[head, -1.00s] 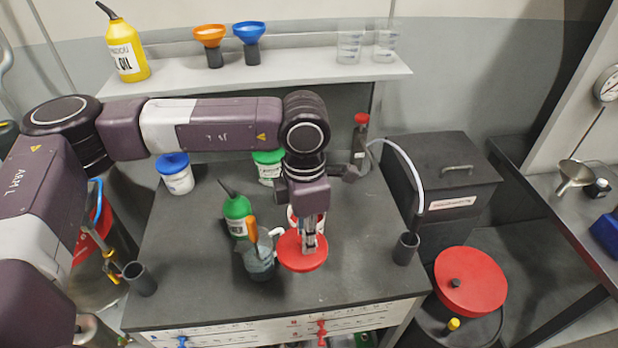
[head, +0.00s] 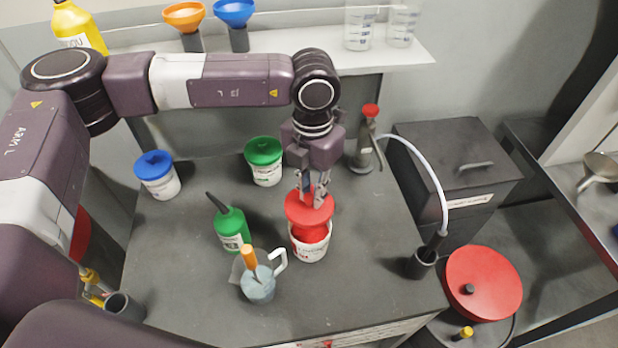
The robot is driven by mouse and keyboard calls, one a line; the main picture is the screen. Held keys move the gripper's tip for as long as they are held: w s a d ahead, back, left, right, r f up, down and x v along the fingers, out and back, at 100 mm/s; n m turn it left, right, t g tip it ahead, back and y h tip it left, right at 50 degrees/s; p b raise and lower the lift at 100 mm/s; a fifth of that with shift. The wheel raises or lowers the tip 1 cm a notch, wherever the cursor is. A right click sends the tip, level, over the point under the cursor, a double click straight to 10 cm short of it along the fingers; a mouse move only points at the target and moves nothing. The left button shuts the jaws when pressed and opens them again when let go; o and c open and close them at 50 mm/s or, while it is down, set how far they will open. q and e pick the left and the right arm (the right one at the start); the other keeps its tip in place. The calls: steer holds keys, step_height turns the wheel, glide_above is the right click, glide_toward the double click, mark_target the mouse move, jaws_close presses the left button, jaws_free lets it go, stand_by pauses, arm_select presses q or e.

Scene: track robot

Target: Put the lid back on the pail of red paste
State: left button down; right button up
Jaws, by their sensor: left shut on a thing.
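The red lid (head: 308,207) is held by my left gripper (head: 314,196), which is shut on it from above. The white pail of red paste (head: 312,252) stands on the grey bench just below and nearer than the lid. Red paste shows in its open mouth. The lid overlaps the pail's far rim in the picture and hides it; it looks raised above the pail and off toward the back, though the exact gap is hard to tell. My right gripper is not in view.
A jug with an orange-handled tool (head: 258,284) and a green bottle (head: 231,228) stand left of the pail. Behind are a green-lidded pail (head: 264,162), a blue-lidded pail (head: 158,176) and a red-topped pump bottle (head: 365,150). A dark holder (head: 421,262) stands right. Bench between is clear.

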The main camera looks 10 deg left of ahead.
mark_target(313, 212)
arm_select(q)
steer(key=shift+s+d+f, duration=0.25)
steer(key=shift+s+f, duration=0.35)
steer(key=shift+f, duration=0.2)
steer(key=shift+w+a+f+b, duration=0.1)
steer(key=shift+w+f+b, duration=0.1)
steer(key=shift+f+b, duration=0.55)
step_height(313, 212, down, 3)
steer(key=shift+r+b, duration=0.15)
steer(key=shift+b, duration=0.7)
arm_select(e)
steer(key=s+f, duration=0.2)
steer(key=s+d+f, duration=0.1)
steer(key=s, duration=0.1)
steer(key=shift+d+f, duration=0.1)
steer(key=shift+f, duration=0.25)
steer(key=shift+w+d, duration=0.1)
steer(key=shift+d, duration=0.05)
arm_select(q)
steer(key=shift+b, duration=0.4)
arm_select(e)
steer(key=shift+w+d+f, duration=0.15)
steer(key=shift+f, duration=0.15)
